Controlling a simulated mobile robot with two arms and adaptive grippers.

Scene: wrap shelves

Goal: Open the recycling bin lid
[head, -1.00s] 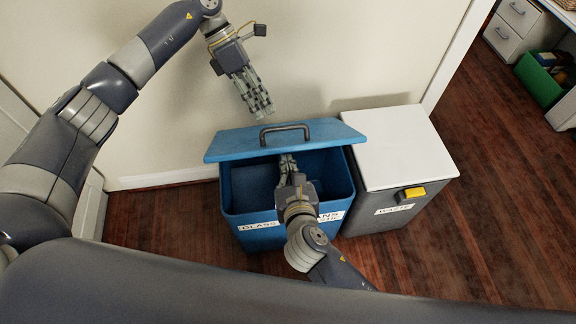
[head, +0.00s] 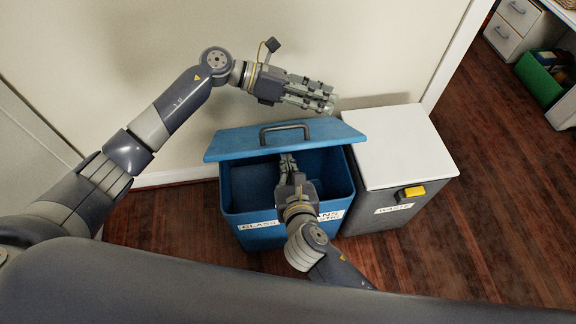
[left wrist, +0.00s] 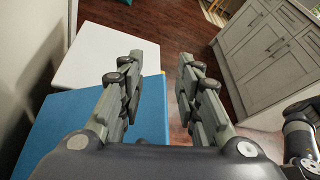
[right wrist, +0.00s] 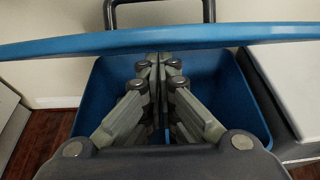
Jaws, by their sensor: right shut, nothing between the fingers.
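The blue recycling bin (head: 254,240) has white labels on its front, and its inside shows at the front. Its blue lid (head: 235,146) with a dark handle (head: 285,129) is raised, covering the back of the opening. My right gripper (head: 286,160) is shut and empty, with its fingertips under the lid's front edge; the right wrist view shows the shut fingers (right wrist: 153,65) below the blue lid edge (right wrist: 230,35). I cannot tell if they touch the lid. My left gripper (head: 332,99) is open and empty above and behind the lid, pointing right; its fingers (left wrist: 157,82) are spread.
A grey waste bin (head: 385,217) with a white lid (head: 392,148) and yellow tab (head: 414,191) stands right beside the blue bin. The wall (head: 350,50) is close behind both. Wooden floor (head: 490,200) is clear at right. A grey cabinet (left wrist: 265,50) shows in the left wrist view.

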